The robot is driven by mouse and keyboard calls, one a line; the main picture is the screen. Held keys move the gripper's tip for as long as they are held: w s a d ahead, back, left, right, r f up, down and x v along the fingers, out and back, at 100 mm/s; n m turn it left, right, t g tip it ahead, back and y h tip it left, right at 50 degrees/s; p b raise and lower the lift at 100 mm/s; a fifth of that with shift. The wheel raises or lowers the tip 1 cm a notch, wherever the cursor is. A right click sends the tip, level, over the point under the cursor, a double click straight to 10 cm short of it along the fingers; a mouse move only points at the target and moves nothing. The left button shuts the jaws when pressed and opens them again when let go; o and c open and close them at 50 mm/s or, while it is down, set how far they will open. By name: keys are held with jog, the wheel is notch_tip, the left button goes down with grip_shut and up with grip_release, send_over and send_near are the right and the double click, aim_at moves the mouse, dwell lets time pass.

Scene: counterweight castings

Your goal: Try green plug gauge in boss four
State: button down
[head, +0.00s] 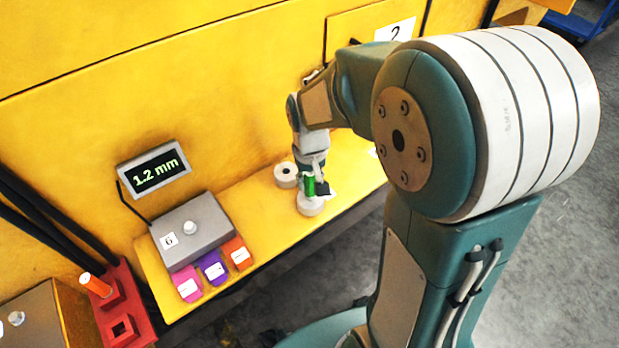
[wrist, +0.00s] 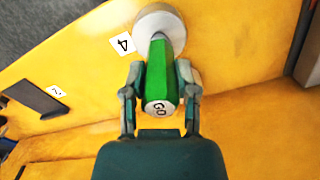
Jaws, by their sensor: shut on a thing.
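The green plug gauge (wrist: 158,88) is held between the two fingers of my gripper (wrist: 160,72) in the wrist view. Its near end face reads "GO". Its far end points at a round pale boss (wrist: 150,20) beside a white label "4" (wrist: 123,43). The gauge hides the boss's bore, so I cannot tell whether its tip is inside. In the head view my gripper (head: 314,178) is over the ledge, with the green gauge (head: 309,187) just above the boss (head: 310,206).
A second round boss (head: 286,175) stands close by on the yellow ledge. A grey box (head: 192,232) labelled 6, pink, purple and orange tags, and a display (head: 154,168) reading 1.2 mm are at left. A red rack (head: 124,310) holds an orange gauge (head: 95,285).

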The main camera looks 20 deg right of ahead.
jog(key=shift+f, duration=0.65)
dwell(1.3)
jog(key=shift+c, duration=1.5)
grip_release()
notch_tip(320, 180, up, 24)
